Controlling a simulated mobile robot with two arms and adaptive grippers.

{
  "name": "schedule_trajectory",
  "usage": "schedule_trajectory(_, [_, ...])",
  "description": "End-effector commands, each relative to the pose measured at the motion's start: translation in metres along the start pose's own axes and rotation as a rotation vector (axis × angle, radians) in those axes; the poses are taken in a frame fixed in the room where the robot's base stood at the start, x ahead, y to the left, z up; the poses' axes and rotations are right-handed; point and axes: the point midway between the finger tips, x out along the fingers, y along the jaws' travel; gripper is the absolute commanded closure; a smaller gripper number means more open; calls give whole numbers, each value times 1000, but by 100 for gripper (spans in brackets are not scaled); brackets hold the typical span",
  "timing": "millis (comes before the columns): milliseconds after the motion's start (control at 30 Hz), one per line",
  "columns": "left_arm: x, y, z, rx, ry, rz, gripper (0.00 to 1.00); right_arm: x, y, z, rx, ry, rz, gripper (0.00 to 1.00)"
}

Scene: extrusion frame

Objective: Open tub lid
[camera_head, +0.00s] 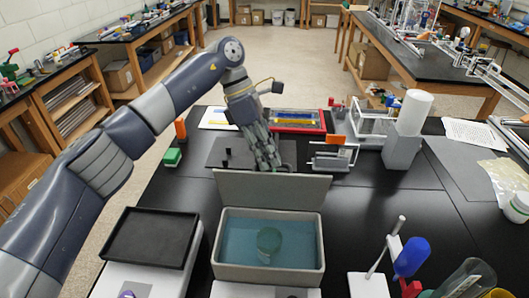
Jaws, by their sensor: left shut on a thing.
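The grey tub (223,272) stands on the black table near the front middle, open at the top. Blue-green liquid and a round pale green thing (268,242) show inside it. The tub lid (275,192), a flat grey panel, stands raised at the tub's back edge. My left gripper (267,166) is at the lid's top edge, behind it, and is shut on the lid. The lid hides its fingertips in part. My right gripper is not in view.
A black tray (150,240) lies left of the tub. A stand with a blue bulb (411,257) is at the right front. A white cylinder on a grey block (402,152) stands at the back right. The black table (370,215) is clear right of the lid.

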Motion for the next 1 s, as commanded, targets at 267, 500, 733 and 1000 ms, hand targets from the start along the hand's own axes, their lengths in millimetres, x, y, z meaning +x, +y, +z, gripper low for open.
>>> schedule_trajectory(267, [12,4,-8,-30,18,-49,100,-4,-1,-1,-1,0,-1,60])
schedule_trajectory(500, [12,4,-8,-34,18,-55,100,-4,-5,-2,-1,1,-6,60])
schedule_trajectory(733, [12,4,-8,-33,18,-55,100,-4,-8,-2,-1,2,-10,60])
schedule_trajectory(1000, [10,3,-7,-30,14,-53,70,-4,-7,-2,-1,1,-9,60])
